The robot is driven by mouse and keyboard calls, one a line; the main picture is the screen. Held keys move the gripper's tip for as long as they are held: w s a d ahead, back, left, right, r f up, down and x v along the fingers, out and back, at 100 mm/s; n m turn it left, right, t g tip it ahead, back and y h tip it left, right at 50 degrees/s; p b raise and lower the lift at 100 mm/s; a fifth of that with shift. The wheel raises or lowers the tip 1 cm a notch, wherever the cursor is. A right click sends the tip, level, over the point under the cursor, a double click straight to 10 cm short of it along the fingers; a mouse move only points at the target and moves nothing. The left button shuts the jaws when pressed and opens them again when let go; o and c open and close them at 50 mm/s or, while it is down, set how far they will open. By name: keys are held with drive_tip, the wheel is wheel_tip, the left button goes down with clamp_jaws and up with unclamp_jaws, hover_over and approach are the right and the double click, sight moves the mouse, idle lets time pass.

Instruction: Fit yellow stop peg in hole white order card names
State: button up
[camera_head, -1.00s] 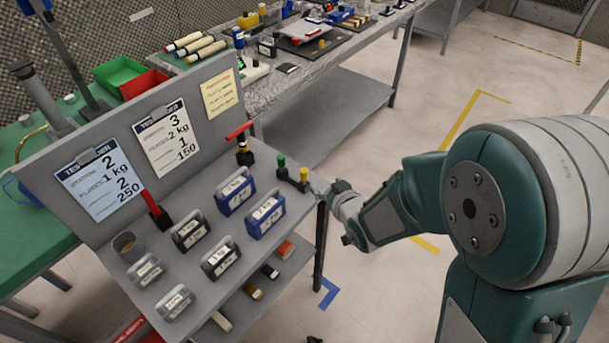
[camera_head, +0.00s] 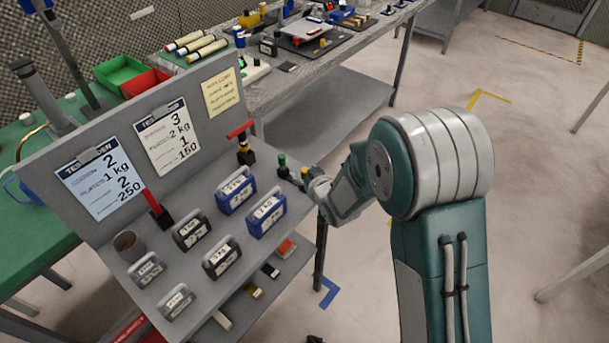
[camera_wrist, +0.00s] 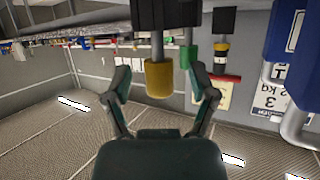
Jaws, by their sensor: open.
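The yellow stop peg (camera_head: 304,172) stands at the right end of the grey shelf (camera_head: 207,215), next to a green-topped peg (camera_head: 282,160). My gripper (camera_head: 314,183) is just right of the yellow peg. In the wrist view, which is upside down, the yellow peg (camera_wrist: 159,80) shows between the open fingers of my gripper (camera_wrist: 160,70); contact cannot be told. The green peg (camera_wrist: 191,55) is just right of it there. The white order card (camera_head: 168,140) on the back panel shows 3, 2 kg, 1 and 150. The hole it names cannot be made out.
A bluish card (camera_head: 103,180) shows 2, 1 kg, 2 and 250. Blue weights (camera_head: 236,190), dark and grey weights, a red-handled tool (camera_head: 157,212) and a cup (camera_head: 129,246) crowd the shelf. A stone-topped bench (camera_head: 310,70) with several items stands behind. Floor to the right is clear.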

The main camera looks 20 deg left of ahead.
drive_tip(key=shift+w+a+f, duration=0.1)
drive_tip(key=shift+a, duration=0.05)
clamp_jaws()
